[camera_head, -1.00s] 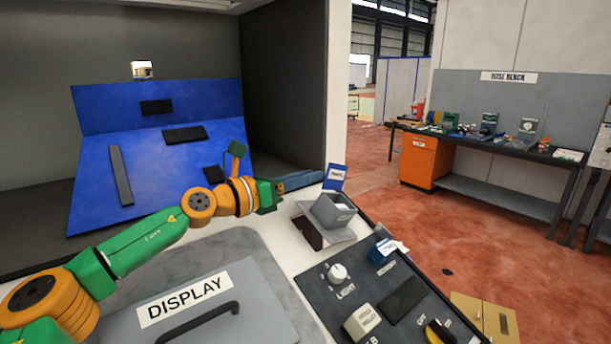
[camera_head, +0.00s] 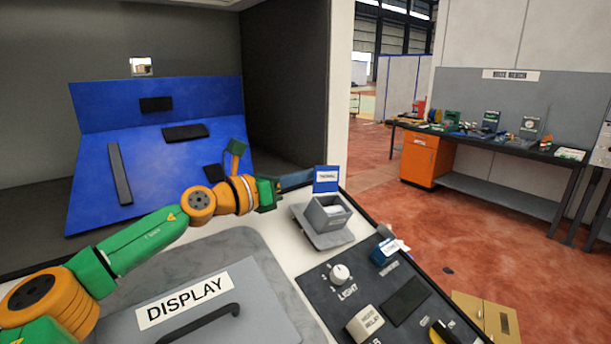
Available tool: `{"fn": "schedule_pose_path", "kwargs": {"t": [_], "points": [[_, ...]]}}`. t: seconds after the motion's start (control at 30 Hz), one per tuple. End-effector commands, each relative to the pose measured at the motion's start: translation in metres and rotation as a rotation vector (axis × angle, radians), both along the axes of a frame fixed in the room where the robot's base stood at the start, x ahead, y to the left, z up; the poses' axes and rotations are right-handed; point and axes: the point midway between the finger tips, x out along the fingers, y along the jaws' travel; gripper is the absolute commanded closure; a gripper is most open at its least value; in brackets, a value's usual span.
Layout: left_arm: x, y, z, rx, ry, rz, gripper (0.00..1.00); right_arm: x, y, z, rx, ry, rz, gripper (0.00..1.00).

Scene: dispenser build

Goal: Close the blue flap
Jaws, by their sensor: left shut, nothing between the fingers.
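A small blue flap (camera_head: 327,179) with a white label stands upright at the back edge of a small grey open box (camera_head: 328,212). The box holds something pale and sits level on the light counter. My left gripper (camera_head: 298,180) is shut and empty. Its fingertips are just left of the flap, and I cannot tell whether they touch it. My right gripper is not in view.
A dark control panel (camera_head: 405,296) with a white knob (camera_head: 341,274) and a second small blue labelled piece (camera_head: 384,252) is in front. A grey DISPLAY lid (camera_head: 255,310) with a dark handle is at the lower left. A large bent blue panel (camera_head: 85,180) stands behind my arm.

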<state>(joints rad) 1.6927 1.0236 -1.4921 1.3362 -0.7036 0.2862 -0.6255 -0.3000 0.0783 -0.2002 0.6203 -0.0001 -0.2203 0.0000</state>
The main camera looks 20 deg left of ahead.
Motion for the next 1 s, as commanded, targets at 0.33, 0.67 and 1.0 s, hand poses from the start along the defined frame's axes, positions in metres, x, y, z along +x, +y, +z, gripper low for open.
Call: {"fn": "schedule_pose_path", "kwargs": {"t": [0.33,0.67,1.0], "points": [[0.0,-0.0001,0.0,0.0,0.0,0.0,1.0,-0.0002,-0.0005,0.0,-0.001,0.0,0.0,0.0],[0.0,-0.0003,-0.0002,0.0,0.001,-0.001,0.52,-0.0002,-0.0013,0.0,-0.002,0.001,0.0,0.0],[-0.0027,0.0018,0.0,0.0,0.0,0.0,0.52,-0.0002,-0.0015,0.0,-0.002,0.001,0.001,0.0]]}}
